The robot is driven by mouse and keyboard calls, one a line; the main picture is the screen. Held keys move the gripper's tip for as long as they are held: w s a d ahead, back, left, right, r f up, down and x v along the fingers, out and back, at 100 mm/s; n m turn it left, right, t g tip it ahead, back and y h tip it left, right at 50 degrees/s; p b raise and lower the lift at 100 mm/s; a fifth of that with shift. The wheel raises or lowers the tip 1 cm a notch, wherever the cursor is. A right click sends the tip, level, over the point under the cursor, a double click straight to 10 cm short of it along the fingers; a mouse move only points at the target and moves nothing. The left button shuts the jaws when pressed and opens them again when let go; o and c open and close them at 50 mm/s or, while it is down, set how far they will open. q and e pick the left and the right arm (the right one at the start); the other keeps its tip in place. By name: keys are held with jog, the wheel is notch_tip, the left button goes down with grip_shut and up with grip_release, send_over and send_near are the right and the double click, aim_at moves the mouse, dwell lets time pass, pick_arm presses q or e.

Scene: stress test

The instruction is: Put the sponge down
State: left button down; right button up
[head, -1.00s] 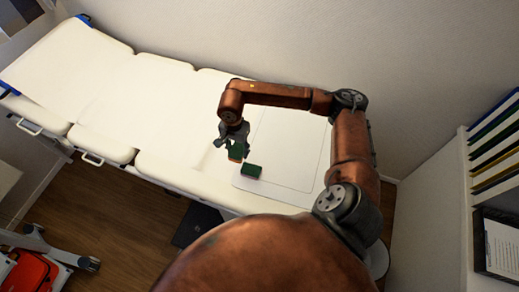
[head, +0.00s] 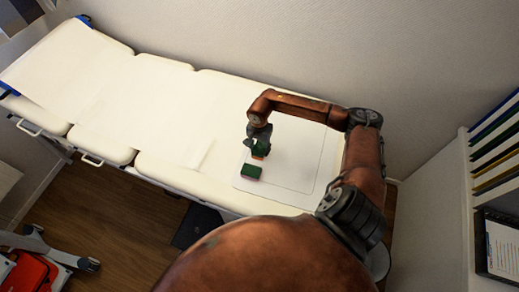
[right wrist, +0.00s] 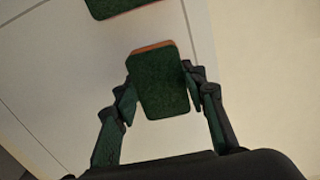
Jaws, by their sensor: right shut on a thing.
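My right gripper (head: 257,143) is shut on a green sponge (head: 261,151) with an orange-red layer, over the white board on the padded couch. In the right wrist view the held sponge (right wrist: 160,84) sits between the two fingers, one on each side. I cannot tell whether it touches the board. A second sponge (head: 251,172), also green with a reddish layer, lies on the board just in front of the held one. It is cut off at the top of the right wrist view (right wrist: 118,6). My left gripper is not in view.
The white board (head: 290,158) has bare room to the right of both sponges. The cream couch (head: 170,130) runs away to the upper left, against the wall. A shelf (head: 496,165) with coloured folders stands at the far right.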

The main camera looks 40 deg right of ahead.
aim_at(260, 149)
jog(key=shift+f, duration=0.5)
jog(key=o, duration=1)
jog(key=shift+r, duration=0.1)
jog(key=shift+r, duration=0.1)
notch_tip(260, 149, up, 12)
jog(key=shift+r+p, duration=0.1)
jog(key=shift+p, duration=0.2)
